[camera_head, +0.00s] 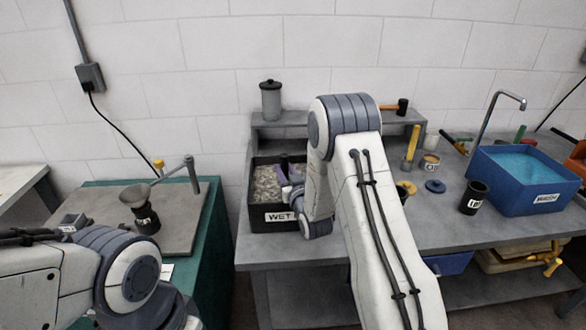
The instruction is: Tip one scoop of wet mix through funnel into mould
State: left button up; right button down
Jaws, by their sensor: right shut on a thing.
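The wet mix is pale grey and lumpy in a black bin (258,212) labelled WET, at the left end of the grey bench. My right gripper (290,189) is over the right side of this bin, partly hidden by my own wrist. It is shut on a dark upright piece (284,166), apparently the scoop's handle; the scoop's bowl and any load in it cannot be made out. A grey funnel (134,194) sits over a dark labelled mould (147,223) on the left table, beside a stand arm (172,172).
The left table's grey board (185,225) has clear room right of the mould. A gap separates it from the bench. A lidded grey canister (271,99) stands on the back shelf. A blue water tub (530,182) and black cup (473,199) are at right.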

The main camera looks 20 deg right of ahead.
notch_tip(320, 180, up, 16)
jog(key=p, duration=0.8)
jog(key=shift+d+f, duration=0.15)
jog(key=shift+d, duration=0.25)
dwell(0.5)
jog(key=shift+s, duration=0.1)
dwell(0.4)
